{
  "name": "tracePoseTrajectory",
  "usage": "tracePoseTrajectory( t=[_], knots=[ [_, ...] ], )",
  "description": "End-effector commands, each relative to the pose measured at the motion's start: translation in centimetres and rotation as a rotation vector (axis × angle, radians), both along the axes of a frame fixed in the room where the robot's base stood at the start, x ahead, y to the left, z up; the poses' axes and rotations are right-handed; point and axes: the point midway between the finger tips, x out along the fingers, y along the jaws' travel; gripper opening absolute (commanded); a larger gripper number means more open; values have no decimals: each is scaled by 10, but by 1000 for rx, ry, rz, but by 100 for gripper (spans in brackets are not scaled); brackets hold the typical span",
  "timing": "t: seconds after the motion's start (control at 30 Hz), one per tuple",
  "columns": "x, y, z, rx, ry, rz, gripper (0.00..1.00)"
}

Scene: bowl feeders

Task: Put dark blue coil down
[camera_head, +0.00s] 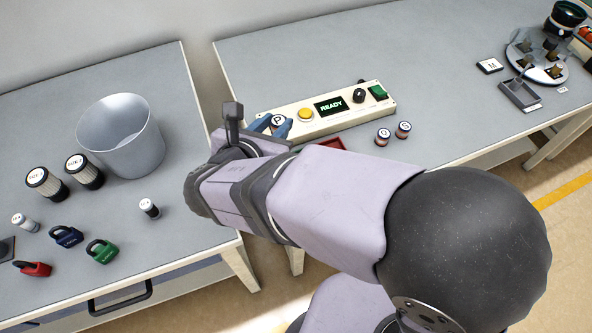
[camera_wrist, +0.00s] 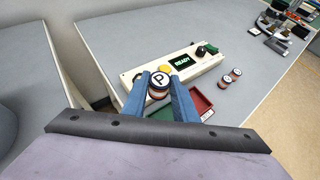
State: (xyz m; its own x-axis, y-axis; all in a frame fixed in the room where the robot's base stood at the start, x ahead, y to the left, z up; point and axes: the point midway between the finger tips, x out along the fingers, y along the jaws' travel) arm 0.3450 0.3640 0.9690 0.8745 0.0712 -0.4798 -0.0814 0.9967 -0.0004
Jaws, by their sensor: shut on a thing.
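My gripper (camera_wrist: 160,88) has blue fingers, shut on a coil (camera_wrist: 159,79) with a white top marked P, a dark rim and a coppery lower part. In the head view the same coil (camera_head: 279,121) shows between the fingers, in front of the control box. It appears held above a red tray (camera_wrist: 201,104) and a green tray (camera_wrist: 160,113); the exact height is unclear. My arm hides most of the trays in the head view, where a bit of the red tray (camera_head: 330,144) shows.
A control box (camera_head: 333,116) reading READY stands behind the gripper. Two coils (camera_head: 383,137) (camera_head: 403,130) stand to the right. A fixture with a round plate (camera_head: 524,62) is far right. The left table holds a grey bin (camera_head: 122,140), cylinders and padlocks. A gap separates the tables.

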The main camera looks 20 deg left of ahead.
Motion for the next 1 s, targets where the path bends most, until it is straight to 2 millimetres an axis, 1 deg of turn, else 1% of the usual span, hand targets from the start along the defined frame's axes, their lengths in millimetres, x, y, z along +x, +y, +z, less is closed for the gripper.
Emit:
tracePoseTrajectory(
  t=[0.03, 0.1, 0.2, 0.27, 0.37, 0.47, 0.57, 0.8, 0.9, 1.0],
  knots=[
    [-1, -11, -5, -4, 0, -11, 0],
    [-2, -21, -12, -4, 0, -25, 0],
    [-3, -34, -19, -1, 0, -46, 0],
    [-3, -38, -21, 0, 0, -60, 0],
    [-2, -40, -19, 2, -1, -81, 0],
    [-2, -40, -22, -1, 0, -83, 0],
    [-2, -40, -33, -3, 0, -81, 0],
    [-2, -40, -70, -3, 0, -81, 0],
    [-2, -40, -78, -1, 0, -81, 0],
    [-2, -39, -82, 0, -1, -82, 0]
  ],
)
